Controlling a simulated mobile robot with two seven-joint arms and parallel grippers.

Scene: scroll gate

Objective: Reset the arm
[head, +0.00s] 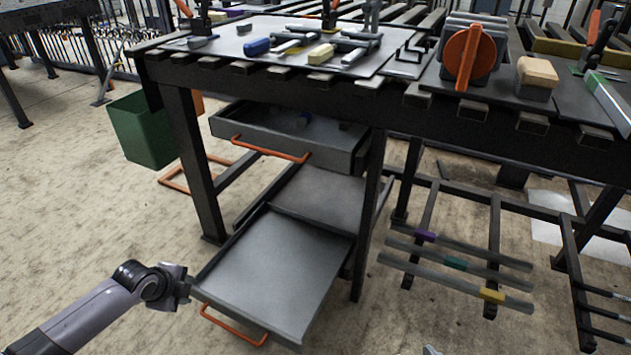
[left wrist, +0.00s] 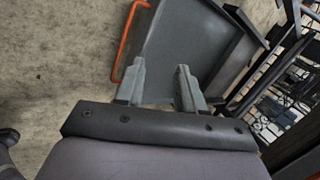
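My left arm (head: 95,315) reaches in from the lower left. Its gripper (head: 187,284) is beside the front left corner of the open lower drawer (head: 275,265). In the left wrist view the two fingers of my left gripper (left wrist: 158,82) stand apart with nothing held between them. The grey drawer (left wrist: 190,40) lies beyond the fingers, and its orange handle (left wrist: 128,42) is to their left. Whether a finger touches the drawer cannot be told. The drawer looks empty.
An upper drawer (head: 290,135) is also pulled out, with an orange handle (head: 270,150). The workbench (head: 290,75) above carries tools. A low rack (head: 460,265) with bars is at the right. Floor at the left is clear.

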